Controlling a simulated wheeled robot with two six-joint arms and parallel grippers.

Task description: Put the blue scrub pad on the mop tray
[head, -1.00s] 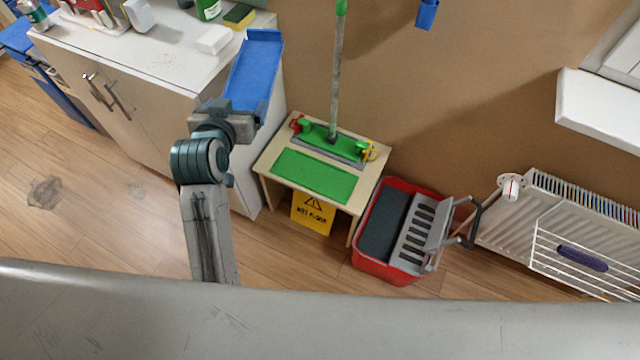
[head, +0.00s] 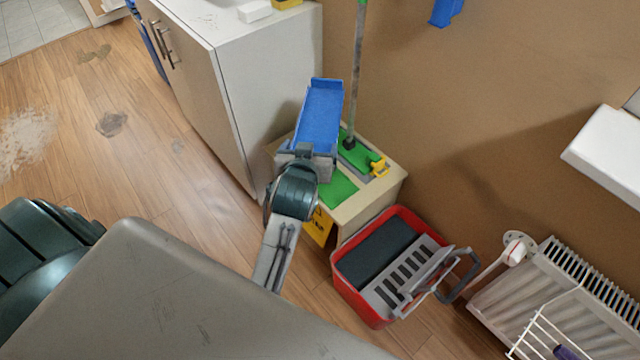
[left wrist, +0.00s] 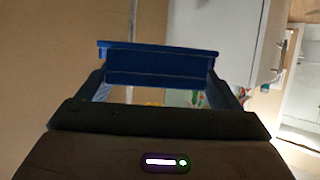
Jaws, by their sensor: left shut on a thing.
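My left gripper (head: 325,85) has long blue fingers and is shut on the blue scrub pad (head: 326,82). In the left wrist view the pad (left wrist: 158,68) spans crosswise between the fingertips. In the head view the gripper hangs over a small wooden table and hides part of its top. A green flat panel (head: 337,188) lies on the table, beside the green mop head (head: 358,156); which part is the mop tray I cannot tell for sure. The mop's pole stands upright. My right gripper is not in view.
A red bucket (head: 375,312) with a grey wringer stands right of the table, before a white radiator (head: 545,300). A white cabinet (head: 235,95) is close on the left. A yellow floor sign (head: 318,226) is under the table.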

